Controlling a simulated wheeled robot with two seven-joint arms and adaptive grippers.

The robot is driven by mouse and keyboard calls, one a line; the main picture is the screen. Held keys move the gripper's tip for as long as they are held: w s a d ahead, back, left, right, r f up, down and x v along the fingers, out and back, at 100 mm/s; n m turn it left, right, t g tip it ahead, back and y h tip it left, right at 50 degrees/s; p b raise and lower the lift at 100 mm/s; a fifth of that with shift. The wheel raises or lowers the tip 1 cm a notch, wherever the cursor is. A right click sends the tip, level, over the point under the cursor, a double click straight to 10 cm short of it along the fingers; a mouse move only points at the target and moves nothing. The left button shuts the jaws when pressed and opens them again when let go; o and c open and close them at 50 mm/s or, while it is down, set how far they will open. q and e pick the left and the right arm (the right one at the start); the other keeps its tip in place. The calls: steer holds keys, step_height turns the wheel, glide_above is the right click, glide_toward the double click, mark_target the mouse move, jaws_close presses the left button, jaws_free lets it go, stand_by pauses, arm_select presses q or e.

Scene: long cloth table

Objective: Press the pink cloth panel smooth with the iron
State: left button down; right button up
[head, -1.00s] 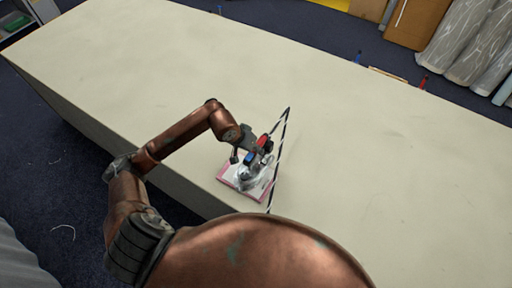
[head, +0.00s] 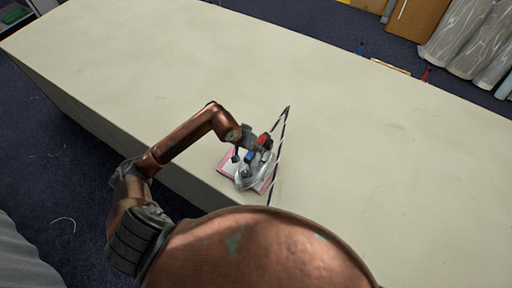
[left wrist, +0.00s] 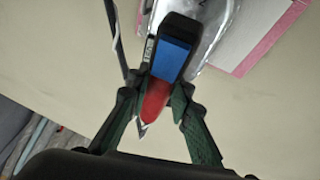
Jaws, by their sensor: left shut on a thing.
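The pink cloth panel (head: 229,157) lies flat near the front edge of the table. Its pink border shows around a white middle; it also shows in the left wrist view (left wrist: 262,48). The iron (head: 247,183) has a shiny silvery body over the panel and a dark handle with blue and red parts. The iron hides much of the panel, and I cannot tell if its sole touches the cloth. My left gripper (head: 248,147) is shut on the iron's handle. In the left wrist view, its fingers (left wrist: 158,108) flank the red part. My right gripper is out of view.
A narrow black-and-white striped strip (head: 282,140) runs along the right side of the panel and iron. The long cream table (head: 370,150) is otherwise clear. Small blue and red items (head: 426,75) show at its far edge, with wrapped rolls (head: 460,40) beyond.

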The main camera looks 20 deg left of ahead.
arm_select(q)
steer(key=shift+w+f+b, duration=0.1)
steer(key=shift+f+b, duration=0.4)
steer(key=shift+b, duration=0.45)
stand_by(0.6)
steer(key=shift+s+f, duration=0.25)
steer(key=shift+f, duration=0.05)
stand_by(1.6)
steer(key=shift+r, duration=0.15)
steer(key=shift+w+r+p, duration=0.15)
steer(key=shift+r+p, duration=0.15)
steer(key=shift+r, duration=1.25)
steer(key=shift+w+r+p, duration=0.1)
steer(key=shift+r+p, duration=0.15)
steer(key=shift+r, duration=1.85)
